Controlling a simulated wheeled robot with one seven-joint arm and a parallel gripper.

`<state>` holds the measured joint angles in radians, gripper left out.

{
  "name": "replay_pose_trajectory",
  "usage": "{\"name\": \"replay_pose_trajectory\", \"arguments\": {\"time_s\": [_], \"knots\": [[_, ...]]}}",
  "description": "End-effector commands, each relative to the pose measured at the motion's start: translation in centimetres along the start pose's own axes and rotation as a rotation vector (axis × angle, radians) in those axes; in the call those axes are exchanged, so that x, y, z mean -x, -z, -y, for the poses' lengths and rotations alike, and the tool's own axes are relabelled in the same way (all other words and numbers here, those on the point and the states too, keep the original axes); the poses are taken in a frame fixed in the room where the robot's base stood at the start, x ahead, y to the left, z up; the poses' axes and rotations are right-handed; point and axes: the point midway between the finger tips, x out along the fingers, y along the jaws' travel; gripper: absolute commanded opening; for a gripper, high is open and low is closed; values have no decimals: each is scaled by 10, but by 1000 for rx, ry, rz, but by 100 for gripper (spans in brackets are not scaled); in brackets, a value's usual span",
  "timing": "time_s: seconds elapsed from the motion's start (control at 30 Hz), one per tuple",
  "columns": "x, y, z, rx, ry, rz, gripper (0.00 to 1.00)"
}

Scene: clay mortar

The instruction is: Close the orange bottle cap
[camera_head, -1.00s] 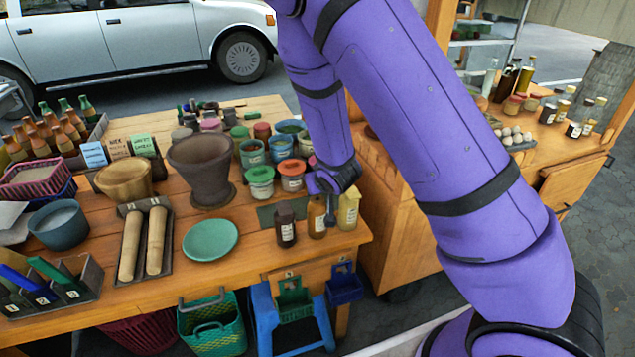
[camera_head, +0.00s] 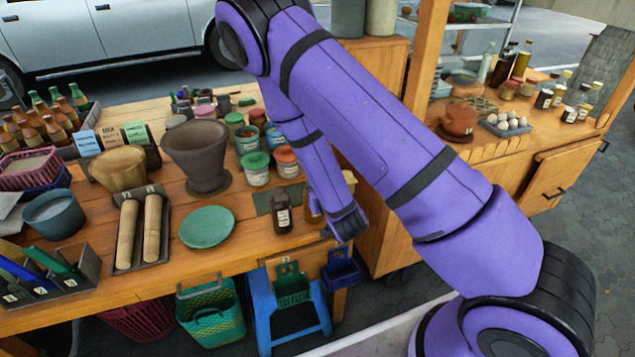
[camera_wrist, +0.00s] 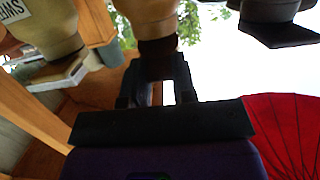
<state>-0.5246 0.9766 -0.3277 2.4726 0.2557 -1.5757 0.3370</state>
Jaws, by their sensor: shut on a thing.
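In the wrist view, which looks upside down, a tan-orange bottle (camera_wrist: 148,8) has a dark brown cap (camera_wrist: 158,46) on its neck. My gripper (camera_wrist: 157,78) is shut on this cap, with a dark finger on each side. Whether the cap is fully tightened cannot be told. In the head view, only a sliver of the orange bottle (camera_head: 313,206) shows beside my arm. My fingers are hidden there behind my wrist.
A dark bottle (camera_head: 281,211) stands just left of the orange one. A yellowish bottle (camera_wrist: 45,25) with a pale cap is close on the other side. Lidded jars (camera_head: 256,170), a mortar (camera_head: 197,155) and a green plate (camera_head: 207,227) crowd the table's left.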

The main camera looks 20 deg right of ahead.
Motion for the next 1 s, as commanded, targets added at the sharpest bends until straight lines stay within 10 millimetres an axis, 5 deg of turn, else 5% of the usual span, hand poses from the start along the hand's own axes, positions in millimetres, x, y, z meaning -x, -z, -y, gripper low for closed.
{"name": "replay_pose_trajectory", "arguments": {"time_s": [0.5, 0.53, 0.6, 1.0], "knots": [[0, -1, 0, -1, 1, -17, 1], [0, -1, 0, -1, 1, -17, 32], [0, -1, 0, -1, 1, -17, 48], [0, -1, 0, -1, 1, -16, 51]]}}
